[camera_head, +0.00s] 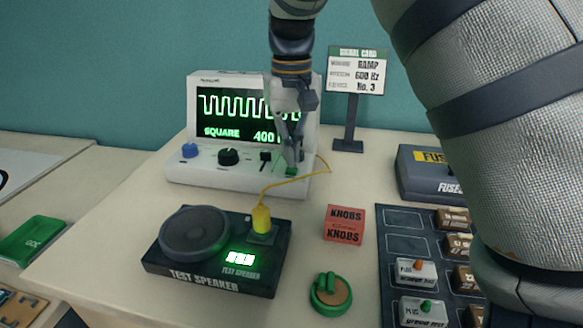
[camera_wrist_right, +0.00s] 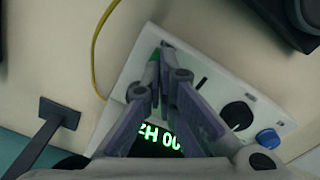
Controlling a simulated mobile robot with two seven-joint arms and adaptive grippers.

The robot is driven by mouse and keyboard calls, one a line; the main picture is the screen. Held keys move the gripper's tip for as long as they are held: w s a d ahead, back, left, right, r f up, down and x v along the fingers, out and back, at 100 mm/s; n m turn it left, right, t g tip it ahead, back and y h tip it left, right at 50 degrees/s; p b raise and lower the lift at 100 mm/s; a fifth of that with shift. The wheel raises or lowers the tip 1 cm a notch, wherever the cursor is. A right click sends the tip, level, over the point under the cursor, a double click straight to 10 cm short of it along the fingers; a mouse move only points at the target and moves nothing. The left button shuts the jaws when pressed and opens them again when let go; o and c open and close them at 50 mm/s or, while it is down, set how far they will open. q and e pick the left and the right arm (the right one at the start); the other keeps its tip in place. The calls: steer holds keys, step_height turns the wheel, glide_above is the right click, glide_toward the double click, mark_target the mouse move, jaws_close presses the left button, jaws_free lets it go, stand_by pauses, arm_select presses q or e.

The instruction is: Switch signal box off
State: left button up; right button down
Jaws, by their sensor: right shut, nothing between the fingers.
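The white signal box (camera_head: 240,185) stands at the back of the table. Its screen (camera_head: 225,112) is lit and shows a green square wave with "SQUARE" and "400". A blue knob (camera_head: 190,150), a black knob (camera_head: 229,156) and a dark slider (camera_head: 265,160) sit on its front panel. My right gripper (camera_head: 292,160) is shut and empty, pointing down at a green switch (camera_head: 288,171) at the panel's right end. In the right wrist view the closed fingertips (camera_wrist_right: 157,60) partly cover the green switch; I cannot tell whether they touch it. My left gripper is out of view.
A yellow cable (camera_head: 290,183) runs from the box to the test speaker (camera_head: 215,250) in front. A signal card stand (camera_head: 348,130) is behind right. A red knobs box (camera_head: 344,224), a green ring-shaped object (camera_head: 330,294) and a fuse tray (camera_head: 400,240) lie to the right.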

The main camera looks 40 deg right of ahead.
mark_target(292, 169)
steer(key=shift+f, duration=0.95)
stand_by(0.6)
step_height(292, 169, up, 10)
stand_by(0.8)
stand_by(0.4)
